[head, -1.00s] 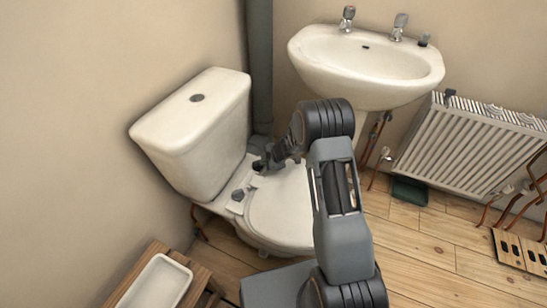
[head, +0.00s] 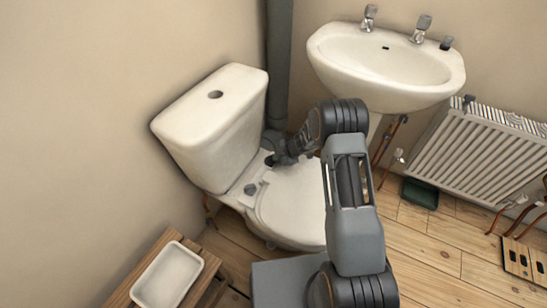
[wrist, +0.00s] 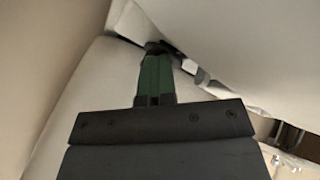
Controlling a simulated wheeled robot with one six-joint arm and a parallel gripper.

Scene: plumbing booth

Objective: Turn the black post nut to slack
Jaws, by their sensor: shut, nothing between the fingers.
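The white toilet (head: 297,205) stands against the wall with its lid down. A small dark fitting (head: 250,189) sits at the near hinge side, between cistern and lid; I cannot tell whether it is the black post nut. My gripper (head: 271,160) is at the far hinge side, low beside the cistern. In the wrist view my gripper (wrist: 155,51) shows green fingers shut together and empty. A dark piece (wrist: 158,46) lies right at their tips, in the gap by the white ceramic; contact cannot be told. The fingertips hide part of it.
The cistern (head: 214,120) rises close on the left of my gripper, and a grey soil pipe (head: 278,65) stands behind it. The basin (head: 385,65) and radiator (head: 475,150) are to the right. A wooden stand with a white tray (head: 168,276) is at front left.

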